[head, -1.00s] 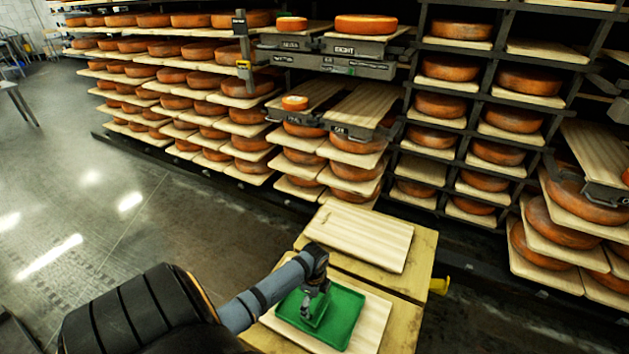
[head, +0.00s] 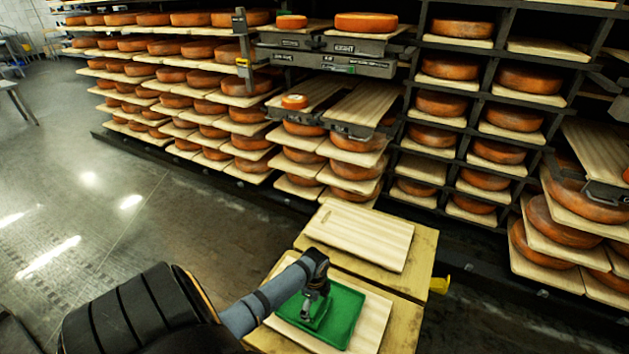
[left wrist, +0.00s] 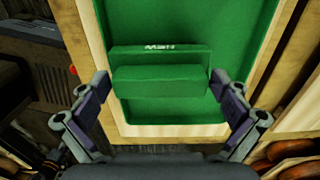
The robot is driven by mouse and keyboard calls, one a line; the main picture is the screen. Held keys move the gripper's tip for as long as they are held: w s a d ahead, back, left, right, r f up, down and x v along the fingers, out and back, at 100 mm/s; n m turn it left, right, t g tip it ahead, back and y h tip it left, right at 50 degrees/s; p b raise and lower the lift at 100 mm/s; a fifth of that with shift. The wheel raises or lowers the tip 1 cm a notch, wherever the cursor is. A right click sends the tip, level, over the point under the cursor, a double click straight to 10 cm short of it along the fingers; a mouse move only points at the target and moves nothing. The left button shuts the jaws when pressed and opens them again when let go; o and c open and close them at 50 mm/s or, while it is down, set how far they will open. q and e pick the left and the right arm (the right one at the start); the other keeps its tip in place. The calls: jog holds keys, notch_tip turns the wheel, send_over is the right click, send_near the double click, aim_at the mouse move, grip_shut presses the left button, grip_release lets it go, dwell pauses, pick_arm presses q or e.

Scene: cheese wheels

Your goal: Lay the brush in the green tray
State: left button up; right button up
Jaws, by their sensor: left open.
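The green tray (head: 347,316) lies on a pale board on the near part of the wooden table. In the left wrist view its green floor (left wrist: 235,30) fills the upper middle. The brush, a green block with white lettering (left wrist: 160,82), lies in the tray near its edge. In the head view the brush (head: 306,314) is partly covered by my left gripper (head: 318,292). My left gripper (left wrist: 160,88) is open, with one finger on each side of the brush and a gap visible at least on the left. My right gripper is not in view.
A bare pale board (head: 360,235) lies on the far part of the wooden table (head: 425,262). A yellow handle (head: 440,285) sticks out at its right. Shelves of orange cheese wheels (head: 355,170) stand behind. The floor at left (head: 120,240) is clear.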

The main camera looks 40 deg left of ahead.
pick_arm(q)
notch_tip(320, 180, up, 12)
jog(key=p, duration=0.2)
dwell(0.5)
